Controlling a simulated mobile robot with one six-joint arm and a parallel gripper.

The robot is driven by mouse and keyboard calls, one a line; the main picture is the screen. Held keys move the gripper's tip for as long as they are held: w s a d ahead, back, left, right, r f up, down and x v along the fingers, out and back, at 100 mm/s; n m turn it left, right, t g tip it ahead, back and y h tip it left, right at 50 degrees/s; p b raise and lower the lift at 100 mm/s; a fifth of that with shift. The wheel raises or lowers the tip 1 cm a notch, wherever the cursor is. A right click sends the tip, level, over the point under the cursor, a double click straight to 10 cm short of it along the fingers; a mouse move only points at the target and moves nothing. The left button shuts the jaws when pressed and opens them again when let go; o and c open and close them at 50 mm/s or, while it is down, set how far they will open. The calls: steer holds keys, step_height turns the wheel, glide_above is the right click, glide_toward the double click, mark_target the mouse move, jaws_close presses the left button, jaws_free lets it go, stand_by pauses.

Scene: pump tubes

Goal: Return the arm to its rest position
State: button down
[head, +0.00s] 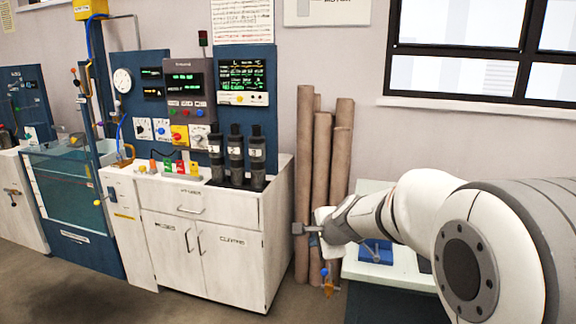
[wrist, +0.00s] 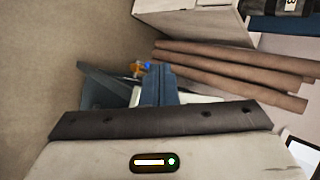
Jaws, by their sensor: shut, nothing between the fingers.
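My arm (head: 440,220) reaches in from the right in the head view, over a pale table. My gripper (head: 304,228) is at its left end, in front of the brown rolls, and looks shut and empty. In the wrist view the closed fingers of my gripper (wrist: 163,84) stand together beyond the dark bar, with nothing seen between them. Three black pump tubes with white number labels, the left one (head: 216,155), the middle one (head: 235,155) and the right one (head: 257,155), stand upright on the white cabinet, apart from my gripper.
Brown rolls (head: 303,180) lean against the wall close to my gripper. The pale table (head: 405,262) bears a blue fixture (head: 376,251). An orange fitting with a blue knob (head: 327,280) shows below my gripper. The white cabinet (head: 200,240) is left; floor before it is clear.

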steer(key=s+d+r+n+g+h+p, duration=0.1)
steer(key=s+n, duration=0.4)
steer(key=s, duration=0.5)
steer(key=s+d+r+n+g+h+p, duration=0.1)
steer(key=s+d+n, duration=0.3)
steer(key=s, duration=0.6)
steer(key=s+d+r+n+g+h+p, duration=0.1)
steer(key=s+d+n+g+p, duration=0.2)
steer(key=s, duration=0.7)
steer(key=n, duration=0.2)
steer(key=shift+n+g+h, duration=0.3)
steer(key=shift+n, duration=0.1)
